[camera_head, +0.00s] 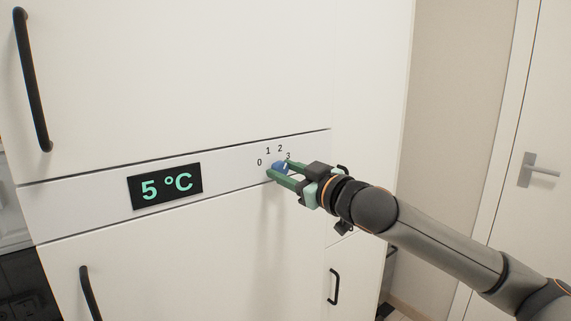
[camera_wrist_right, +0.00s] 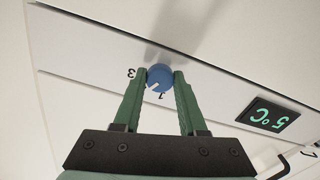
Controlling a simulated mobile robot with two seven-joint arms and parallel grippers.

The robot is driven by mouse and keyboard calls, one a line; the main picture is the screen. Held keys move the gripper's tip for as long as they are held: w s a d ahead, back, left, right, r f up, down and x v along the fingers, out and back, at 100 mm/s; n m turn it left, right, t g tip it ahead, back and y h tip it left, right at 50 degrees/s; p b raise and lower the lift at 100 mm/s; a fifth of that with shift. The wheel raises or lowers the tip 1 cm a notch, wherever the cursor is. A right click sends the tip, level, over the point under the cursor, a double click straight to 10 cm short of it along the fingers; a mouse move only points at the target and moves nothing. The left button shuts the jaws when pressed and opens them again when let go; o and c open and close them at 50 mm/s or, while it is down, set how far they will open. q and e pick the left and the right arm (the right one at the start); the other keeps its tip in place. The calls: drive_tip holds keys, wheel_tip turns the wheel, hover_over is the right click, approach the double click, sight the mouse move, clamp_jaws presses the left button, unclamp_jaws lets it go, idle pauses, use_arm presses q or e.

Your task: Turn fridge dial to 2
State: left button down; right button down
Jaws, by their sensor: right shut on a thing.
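The fridge dial (camera_head: 280,167) is a small blue knob on the white strip between the fridge doors, with 0, 1, 2 and 3 printed in an arc over it. My right gripper (camera_head: 278,169) is shut on the dial, one green finger on each side. In the right wrist view the dial (camera_wrist_right: 159,77) sits between the fingertips (camera_wrist_right: 160,76). Its white pointer slants to the lower left, between the printed 3 and 1; the 2 is hidden there, apparently by a finger. My left gripper is out of view.
A display (camera_head: 165,186) on the same strip reads 5 °C. Black handles stand on the upper door (camera_head: 33,85) and lower door (camera_head: 90,294). A cabinet handle (camera_head: 334,286) lies below my right arm. A white door (camera_head: 525,130) stands at the right.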

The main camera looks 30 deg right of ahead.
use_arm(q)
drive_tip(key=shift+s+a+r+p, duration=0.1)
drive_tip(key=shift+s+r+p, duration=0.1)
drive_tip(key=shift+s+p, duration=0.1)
use_arm(e)
drive_tip(key=shift+n, duration=0.6)
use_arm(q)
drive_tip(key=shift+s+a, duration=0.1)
use_arm(e)
drive_tip(key=shift+c, duration=2.3)
unclamp_jaws()
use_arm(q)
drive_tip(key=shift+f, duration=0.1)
use_arm(e)
drive_tip(key=shift+s, duration=0.1)
